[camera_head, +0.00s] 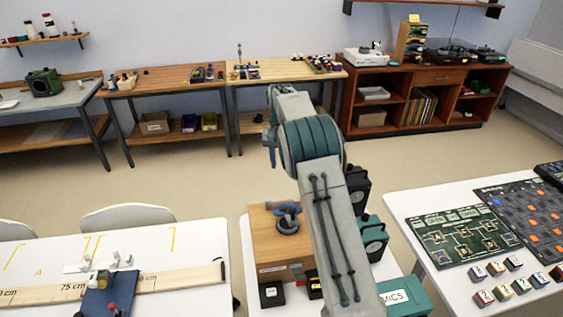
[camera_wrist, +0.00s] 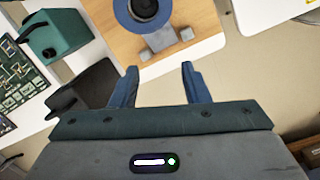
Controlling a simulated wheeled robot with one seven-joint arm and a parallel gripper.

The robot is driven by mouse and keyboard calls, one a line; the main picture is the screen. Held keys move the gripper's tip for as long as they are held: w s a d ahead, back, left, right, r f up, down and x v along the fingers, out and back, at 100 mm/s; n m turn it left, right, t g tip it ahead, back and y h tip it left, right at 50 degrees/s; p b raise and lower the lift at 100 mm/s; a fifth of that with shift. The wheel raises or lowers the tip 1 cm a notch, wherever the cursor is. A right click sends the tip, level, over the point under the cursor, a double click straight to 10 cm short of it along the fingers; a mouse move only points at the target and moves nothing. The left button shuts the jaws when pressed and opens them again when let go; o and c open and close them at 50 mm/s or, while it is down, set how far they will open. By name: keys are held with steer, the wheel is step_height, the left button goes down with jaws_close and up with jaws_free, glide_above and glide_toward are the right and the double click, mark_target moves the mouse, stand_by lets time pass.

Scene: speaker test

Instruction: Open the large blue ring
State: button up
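The large blue ring (camera_wrist: 122,14) surrounds a dark round speaker cone on a wooden panel at the top of the wrist view, where the frame cuts it off. In the head view the ring (camera_head: 288,208) sits on top of the wooden box (camera_head: 262,245), left of my arm. My gripper (camera_wrist: 159,68) is open, with its two blue fingers apart and nothing between them. The ring lies beyond the fingertips, a little to the left in the wrist view, apart from them. Grey blocks (camera_wrist: 160,41) lie by the ring. Whether the ring has a clasp is too small to tell.
A teal box speaker (camera_wrist: 57,35) and dark boxes stand close to the wooden box on the white table. A left table (camera_head: 180,250) holds a ruler setup, and a right table holds circuit boards (camera_head: 460,235). Open floor (camera_head: 190,180) lies behind.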

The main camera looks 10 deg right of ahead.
step_height(320, 180, up, 14)
steer(key=w, duration=0.2)
steer(key=shift+d+f, duration=0.2)
steer(key=shift+f, duration=0.05)
stand_by(0.4)
steer(key=shift+r, duration=0.2)
stand_by(0.3)
